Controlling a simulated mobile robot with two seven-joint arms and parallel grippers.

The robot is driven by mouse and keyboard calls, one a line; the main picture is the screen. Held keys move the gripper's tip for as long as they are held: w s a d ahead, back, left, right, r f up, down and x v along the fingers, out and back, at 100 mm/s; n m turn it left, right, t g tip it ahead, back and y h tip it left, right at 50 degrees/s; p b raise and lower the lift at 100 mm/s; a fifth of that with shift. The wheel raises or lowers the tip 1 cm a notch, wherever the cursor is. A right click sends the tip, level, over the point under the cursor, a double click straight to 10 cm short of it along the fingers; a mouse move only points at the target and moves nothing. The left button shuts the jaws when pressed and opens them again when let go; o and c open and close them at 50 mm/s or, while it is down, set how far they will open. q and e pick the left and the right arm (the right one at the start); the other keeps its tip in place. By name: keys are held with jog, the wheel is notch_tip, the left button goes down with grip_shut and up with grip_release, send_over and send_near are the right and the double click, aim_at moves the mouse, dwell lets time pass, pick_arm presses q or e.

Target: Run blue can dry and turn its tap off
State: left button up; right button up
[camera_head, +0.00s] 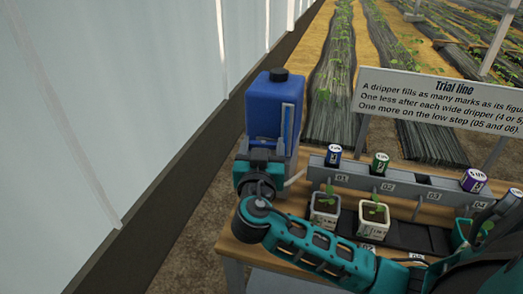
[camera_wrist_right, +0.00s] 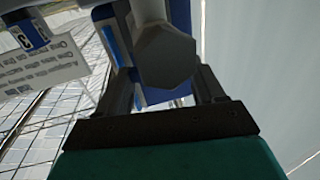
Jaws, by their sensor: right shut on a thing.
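The blue can (camera_head: 263,112) stands upright at the left end of the wooden bench, with a dark cap and a pale vertical gauge strip (camera_head: 287,125) on its side. My right gripper (camera_head: 260,167) is at the can's lower front and hides the tap there. In the right wrist view, a grey faceted knob (camera_wrist_right: 165,55), seemingly the tap, sits between the fingers, with the blue can (camera_wrist_right: 182,12) behind it. The gripper is shut on this knob. My left gripper is not in view.
A grey rail with numbered stations carries blue (camera_head: 333,154), green (camera_head: 380,163) and purple (camera_head: 474,180) drippers. Potted seedlings (camera_head: 325,208) (camera_head: 373,217) stand below. A "Trial line" sign (camera_head: 440,105) stands behind. My right arm crosses the bench front. A pale wall is left.

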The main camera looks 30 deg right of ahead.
jog(key=n+t+y, duration=0.1)
jog(key=n+y+b, duration=0.1)
jog(key=y, duration=0.1)
jog(key=n+t+y, duration=0.1)
jog(key=shift+s+d+f+t+y+b, duration=0.1)
jog(key=shift+s+d+t+y+b, duration=0.1)
jog(key=shift+d+t+y+b, duration=0.1)
jog(key=n+y, duration=0.2)
jog(key=y, duration=0.1)
jog(key=shift+d+t, duration=0.1)
jog(key=shift+t, duration=0.3)
jog(key=shift+d+n+y, duration=0.1)
jog(key=shift+n+y, duration=0.8)
jog(key=shift+y, duration=0.2)
jog(key=shift+n+y, duration=0.3)
jog(key=shift+y, duration=0.1)
jog(key=o, duration=1)
jog(key=shift+o, duration=0.2)
jog(key=shift+d, duration=0.1)
